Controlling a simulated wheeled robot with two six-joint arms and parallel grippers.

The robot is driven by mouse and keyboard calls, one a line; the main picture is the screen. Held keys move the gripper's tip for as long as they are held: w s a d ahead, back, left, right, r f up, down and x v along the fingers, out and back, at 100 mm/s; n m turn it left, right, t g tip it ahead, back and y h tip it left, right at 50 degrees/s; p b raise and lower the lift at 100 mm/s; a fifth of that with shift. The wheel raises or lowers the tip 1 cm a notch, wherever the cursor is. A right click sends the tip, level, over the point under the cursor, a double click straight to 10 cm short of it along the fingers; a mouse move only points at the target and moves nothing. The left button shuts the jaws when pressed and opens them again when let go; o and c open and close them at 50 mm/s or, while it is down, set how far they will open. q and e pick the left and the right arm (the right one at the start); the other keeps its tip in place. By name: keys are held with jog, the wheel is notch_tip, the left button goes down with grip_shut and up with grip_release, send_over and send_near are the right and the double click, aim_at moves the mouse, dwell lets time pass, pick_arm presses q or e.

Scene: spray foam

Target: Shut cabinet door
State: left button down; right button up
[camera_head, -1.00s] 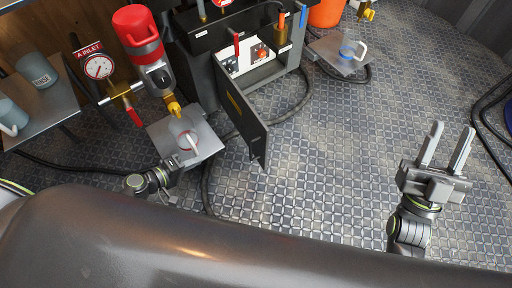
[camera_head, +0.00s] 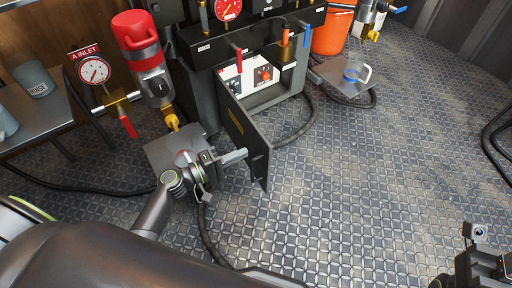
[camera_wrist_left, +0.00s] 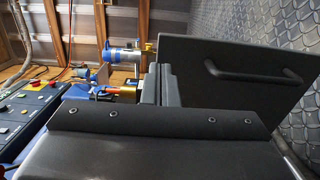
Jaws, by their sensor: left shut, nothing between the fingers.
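The cabinet door (camera_head: 236,120) is a dark panel with a yellow label, standing open and swung out toward me from the left edge of the cabinet opening (camera_head: 282,88). My left gripper (camera_head: 243,156) is on the door's left, labelled side, with its fingers shut, empty and pointing at the panel near its free end. I cannot tell whether they touch it. In the left wrist view the shut fingers (camera_wrist_left: 166,85) stand beside the door (camera_wrist_left: 225,50), which carries a dark bar handle (camera_wrist_left: 250,77). My right gripper (camera_head: 485,262) is partly cut off at the lower right corner; its fingers are unclear.
A metal plate (camera_head: 160,152) sits under the left wrist, below a red-topped canister (camera_head: 136,30). Another plate with a white-and-blue cup (camera_head: 355,75) stands right of the cabinet. Hoses (camera_head: 300,130) lie on the patterned floor, which is clear to the right.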

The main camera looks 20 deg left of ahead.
aim_at(265, 143)
pick_arm(q)
jog(key=x, duration=0.5)
jog(key=shift+w+d, duration=0.2)
jog(key=shift+d, duration=0.05)
